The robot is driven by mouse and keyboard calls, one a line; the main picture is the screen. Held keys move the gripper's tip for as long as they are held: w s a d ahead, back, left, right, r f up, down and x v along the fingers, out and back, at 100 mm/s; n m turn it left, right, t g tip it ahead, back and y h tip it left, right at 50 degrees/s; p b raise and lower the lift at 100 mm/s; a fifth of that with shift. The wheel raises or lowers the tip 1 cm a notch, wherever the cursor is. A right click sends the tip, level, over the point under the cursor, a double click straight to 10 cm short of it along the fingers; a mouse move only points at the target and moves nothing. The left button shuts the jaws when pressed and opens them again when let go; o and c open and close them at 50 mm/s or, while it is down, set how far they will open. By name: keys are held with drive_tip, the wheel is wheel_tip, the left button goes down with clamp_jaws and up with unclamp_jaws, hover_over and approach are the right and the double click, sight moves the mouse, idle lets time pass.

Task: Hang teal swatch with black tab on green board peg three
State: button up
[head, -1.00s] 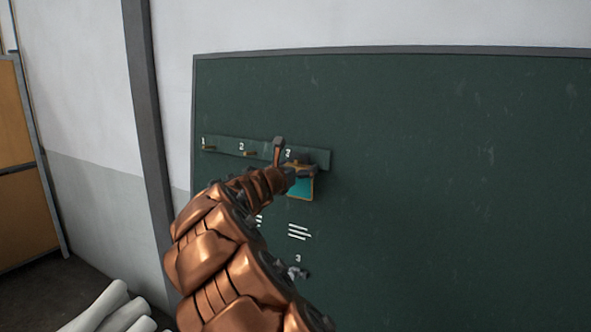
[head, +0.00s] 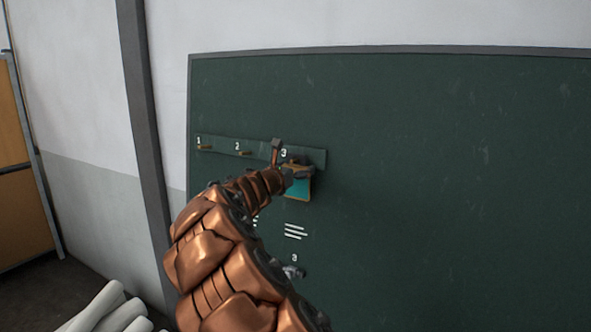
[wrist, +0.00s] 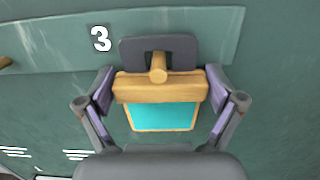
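The teal swatch (wrist: 165,117) has a wooden bar along its top and a black tab (wrist: 187,51) with a hole. In the wrist view, the tab lies against the peg rail by the white 3, and wooden peg three (wrist: 158,67) shows through the hole, its end over the bar.
The green board (head: 430,180) fills the right. Its rail carries peg one (head: 205,147) and peg two (head: 244,153), both bare. A dark hook (head: 292,271) is lower, under a small 3. White rolls (head: 105,308) lie at lower left.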

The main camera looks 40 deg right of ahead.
drive_tip(key=shift+o, duration=0.6)
drive_tip(key=shift+a, duration=0.25)
drive_tip(key=v, duration=1.1)
drive_tip(key=shift+a, duration=0.25)
drive_tip(key=shift+s, duration=0.1)
